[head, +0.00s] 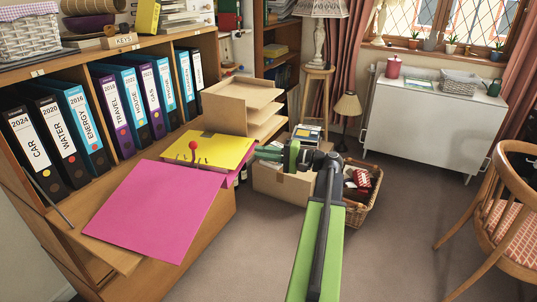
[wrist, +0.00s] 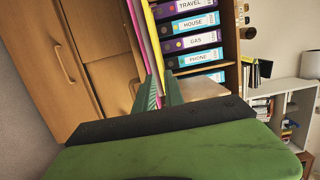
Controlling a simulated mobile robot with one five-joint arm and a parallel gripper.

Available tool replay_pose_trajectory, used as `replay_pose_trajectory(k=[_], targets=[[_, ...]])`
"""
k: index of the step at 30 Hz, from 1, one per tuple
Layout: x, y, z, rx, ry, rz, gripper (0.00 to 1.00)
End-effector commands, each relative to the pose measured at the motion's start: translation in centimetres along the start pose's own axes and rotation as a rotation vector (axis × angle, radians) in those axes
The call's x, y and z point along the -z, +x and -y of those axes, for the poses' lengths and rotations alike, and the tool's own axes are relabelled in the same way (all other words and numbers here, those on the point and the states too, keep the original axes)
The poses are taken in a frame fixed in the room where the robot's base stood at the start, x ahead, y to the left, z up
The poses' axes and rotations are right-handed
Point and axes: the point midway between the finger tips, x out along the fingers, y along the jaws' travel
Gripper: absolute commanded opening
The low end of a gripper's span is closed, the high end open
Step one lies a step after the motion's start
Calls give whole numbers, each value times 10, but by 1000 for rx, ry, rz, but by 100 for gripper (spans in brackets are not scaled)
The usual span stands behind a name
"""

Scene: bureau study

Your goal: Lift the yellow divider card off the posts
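My gripper (head: 263,153) is at the right edge of the cards. In the wrist view the yellow card (wrist: 152,38) shows edge-on, running in between my green fingertips (wrist: 160,82). The pink card (wrist: 139,32) runs beside it, by the left finger. The fingers stand a little apart; no firm hold shows.
Several labelled binders (head: 75,122) stand in the shelf behind the cards. A tan letter tray (head: 240,104) stands just behind the yellow card. A cardboard box (head: 283,183) and wicker basket (head: 362,194) sit on the floor under my arm. Open carpet (head: 400,245) lies to the right.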

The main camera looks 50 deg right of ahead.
Motion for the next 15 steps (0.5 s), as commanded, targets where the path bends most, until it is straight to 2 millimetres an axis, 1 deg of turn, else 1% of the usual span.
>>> replay_pose_trajectory(k=[9,15], targets=[[-1,27,0,0,0,3,14],[-1,41,0,0,0,2,14]])
